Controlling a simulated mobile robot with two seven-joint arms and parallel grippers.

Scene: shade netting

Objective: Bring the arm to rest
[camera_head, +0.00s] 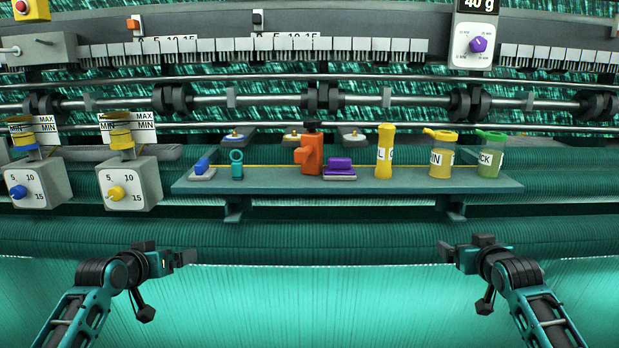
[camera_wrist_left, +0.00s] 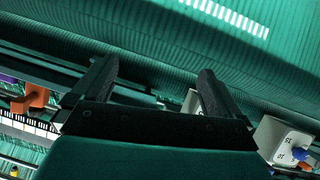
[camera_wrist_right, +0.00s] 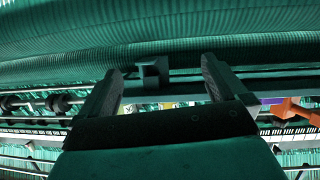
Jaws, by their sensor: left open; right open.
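My left gripper (camera_head: 184,257) is at the lower left of the head view, in front of the teal netting roll and below the shelf. In the left wrist view its two fingers (camera_wrist_left: 158,82) stand apart with nothing between them. My right gripper (camera_head: 448,252) is at the lower right of the head view, also below the shelf. In the right wrist view its fingers (camera_wrist_right: 160,82) stand apart and hold nothing. A dark shelf bracket shows beyond them. Both arms are bent inward, and neither gripper visibly touches anything.
A shelf (camera_head: 270,191) spans the middle, bearing an orange tool (camera_head: 311,155), a purple-topped block (camera_head: 339,168), a yellow bottle (camera_head: 384,152) and two lidded cups. Two dial boxes (camera_head: 130,180) stand left. Pale netting (camera_head: 310,305) fills the clear space between my arms.

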